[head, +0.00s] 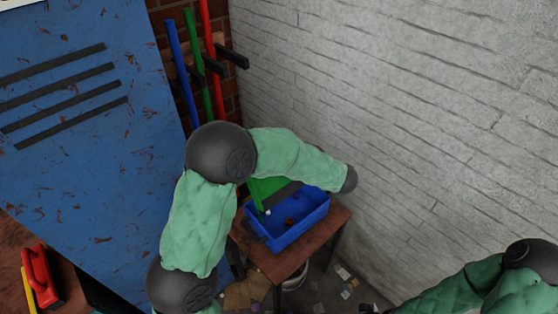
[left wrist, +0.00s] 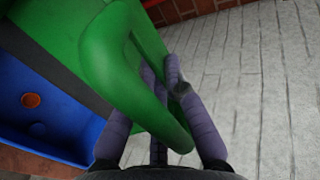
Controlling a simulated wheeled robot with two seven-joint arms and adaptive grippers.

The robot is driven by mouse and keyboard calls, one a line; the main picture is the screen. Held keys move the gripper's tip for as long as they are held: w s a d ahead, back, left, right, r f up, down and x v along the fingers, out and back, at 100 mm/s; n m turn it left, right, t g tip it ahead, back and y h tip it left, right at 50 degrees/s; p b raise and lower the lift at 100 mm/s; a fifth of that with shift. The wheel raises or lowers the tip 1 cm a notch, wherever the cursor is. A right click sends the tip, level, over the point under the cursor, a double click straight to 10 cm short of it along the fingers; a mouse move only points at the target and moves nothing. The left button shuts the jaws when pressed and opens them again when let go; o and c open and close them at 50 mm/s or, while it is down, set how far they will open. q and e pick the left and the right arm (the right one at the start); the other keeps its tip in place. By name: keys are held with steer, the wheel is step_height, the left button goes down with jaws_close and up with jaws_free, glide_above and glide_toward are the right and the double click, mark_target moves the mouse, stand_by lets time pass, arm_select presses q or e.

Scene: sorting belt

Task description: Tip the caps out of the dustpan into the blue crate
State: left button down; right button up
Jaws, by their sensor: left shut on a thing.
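The green dustpan (head: 268,187) is tilted over the blue crate (head: 318,216), partly hidden by my left arm. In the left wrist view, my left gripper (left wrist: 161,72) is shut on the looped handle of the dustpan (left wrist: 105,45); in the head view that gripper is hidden. An orange-brown cap (head: 289,221) lies inside the crate, and it also shows in the left wrist view (left wrist: 31,100). A small pale cap (head: 267,212) shows by the dustpan's lower edge; I cannot tell whether it touches the pan. My right gripper is out of view.
The crate stands on a small wooden table (head: 262,257) near the white brick wall (head: 420,120). A blue locker (head: 80,130) is at the left. Colored poles (head: 205,95) hang on a rack behind. Litter lies on the floor.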

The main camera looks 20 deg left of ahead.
arm_select(q)
steer(key=shift+w+a, duration=0.1)
steer(key=shift+a, duration=0.05)
steer(key=w+a+f+g+h+p, duration=0.35)
steer(key=a+f+h+p, duration=0.2)
steer(key=a+p, duration=0.35)
steer(key=w+a+f+g+h+p, duration=0.2)
steer(key=w+a+f+h+p, duration=0.3)
steer(key=p, duration=0.6)
step_height(320, 180, up, 7)
steer(key=s+h+p, duration=0.1)
steer(key=p, duration=0.1)
steer(key=shift+s+a+r, duration=0.2)
steer(key=shift+s, duration=0.05)
stand_by(1.1)
stand_by(0.3)
